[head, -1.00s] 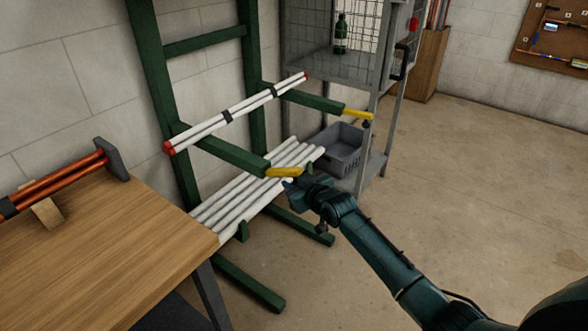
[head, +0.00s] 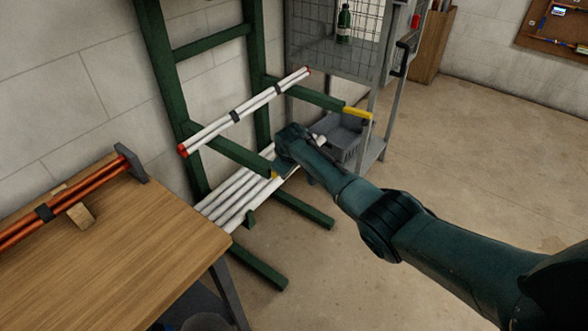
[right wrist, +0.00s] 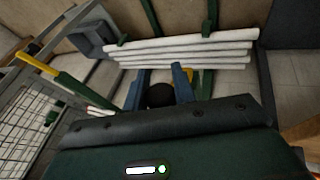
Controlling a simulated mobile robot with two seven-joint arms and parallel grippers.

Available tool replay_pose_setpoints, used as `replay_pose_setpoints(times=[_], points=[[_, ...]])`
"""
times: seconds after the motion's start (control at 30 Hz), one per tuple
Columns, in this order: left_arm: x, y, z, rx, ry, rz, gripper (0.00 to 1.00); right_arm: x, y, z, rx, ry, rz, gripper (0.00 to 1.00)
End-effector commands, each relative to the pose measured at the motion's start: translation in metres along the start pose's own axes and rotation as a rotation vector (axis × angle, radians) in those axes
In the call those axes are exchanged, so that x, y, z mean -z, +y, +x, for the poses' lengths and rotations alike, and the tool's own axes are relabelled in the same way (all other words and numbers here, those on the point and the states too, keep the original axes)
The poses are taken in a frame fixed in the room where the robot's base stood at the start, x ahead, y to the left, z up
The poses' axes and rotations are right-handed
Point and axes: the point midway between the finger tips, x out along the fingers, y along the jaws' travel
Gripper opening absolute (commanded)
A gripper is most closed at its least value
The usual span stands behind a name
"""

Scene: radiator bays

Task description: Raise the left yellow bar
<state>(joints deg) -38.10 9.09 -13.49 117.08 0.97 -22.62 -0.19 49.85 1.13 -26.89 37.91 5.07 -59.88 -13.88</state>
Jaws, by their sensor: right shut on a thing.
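The left yellow bar (head: 274,175) sits at the front end of the left green arm of the rack. Only a sliver of yellow shows in the head view; my right gripper hides the rest. My right gripper (head: 281,166) is at that bar, reaching in from the right. In the right wrist view its two blue fingers (right wrist: 161,84) stand on either side of a dark round knob (right wrist: 160,96), shut on the bar's end. How far the bar is tilted cannot be seen. My left gripper is out of view.
White tubes with red ends (head: 245,112) lie across the rack's green arms. Several white pipes (head: 232,196) lie below. The right yellow bar (head: 357,113) is at the other arm's tip. A grey bin (head: 340,143), wire cage (head: 305,45) and wooden table (head: 120,240) stand nearby.

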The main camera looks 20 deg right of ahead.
Motion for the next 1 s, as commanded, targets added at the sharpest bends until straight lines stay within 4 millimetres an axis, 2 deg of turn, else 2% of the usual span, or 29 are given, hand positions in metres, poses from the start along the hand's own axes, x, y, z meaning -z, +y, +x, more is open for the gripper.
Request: replay_pose_setpoints(times=[0.43,1.0], points=[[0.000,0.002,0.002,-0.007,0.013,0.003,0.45,0.021,0.006,-0.007,-0.007,0.028,0.007,0.00],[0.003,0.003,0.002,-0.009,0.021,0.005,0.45,0.025,0.006,-0.009,-0.008,0.031,0.006,0.00]])
